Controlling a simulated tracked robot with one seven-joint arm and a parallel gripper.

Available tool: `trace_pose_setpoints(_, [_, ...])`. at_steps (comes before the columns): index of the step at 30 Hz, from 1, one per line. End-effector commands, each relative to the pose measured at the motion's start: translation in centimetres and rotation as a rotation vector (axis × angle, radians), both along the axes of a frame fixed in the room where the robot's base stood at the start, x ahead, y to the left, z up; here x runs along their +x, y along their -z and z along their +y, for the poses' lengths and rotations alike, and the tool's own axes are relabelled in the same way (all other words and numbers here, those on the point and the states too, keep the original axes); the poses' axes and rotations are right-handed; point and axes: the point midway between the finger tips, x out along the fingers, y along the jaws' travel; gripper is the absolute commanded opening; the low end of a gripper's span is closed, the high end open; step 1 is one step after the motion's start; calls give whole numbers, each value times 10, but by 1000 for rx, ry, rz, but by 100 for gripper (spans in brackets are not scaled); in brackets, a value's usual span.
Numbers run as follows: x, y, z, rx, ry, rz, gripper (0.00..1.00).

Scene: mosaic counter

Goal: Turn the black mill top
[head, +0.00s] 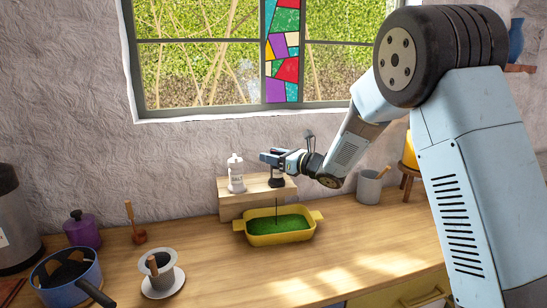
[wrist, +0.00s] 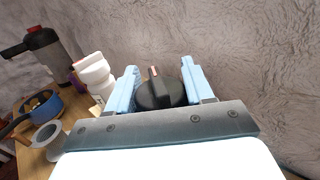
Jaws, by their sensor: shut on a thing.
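The black mill top (wrist: 157,95), a dark round knob with a red and pale mark, sits between my gripper's two light-blue fingers (wrist: 160,88) in the wrist view. My gripper is shut on it. In the head view my gripper (head: 272,158) is above the wooden step, and the dark mill body (head: 275,182) shows just under the fingers. The gripper hides most of the mill there. A thin dark line runs down from the mill toward the yellow dish (head: 253,239), which holds something green.
A white labelled bottle (head: 236,180) stands on the wooden step (head: 232,212), close left of my gripper; it also shows in the wrist view (wrist: 95,75). A grey cup (head: 368,190) stands to the right. A blue pot (head: 70,272) and a white dripper (head: 160,280) are at front left. The counter's right middle is clear.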

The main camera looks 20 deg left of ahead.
Motion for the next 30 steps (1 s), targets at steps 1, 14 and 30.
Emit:
trace_pose_setpoints(1, [-1,0,1,0,10,0,21])
trace_pose_setpoints(14, [1,1,2,-2,256,3,21])
trace_pose_setpoints(30, [3,0,1,-2,520,0,21])
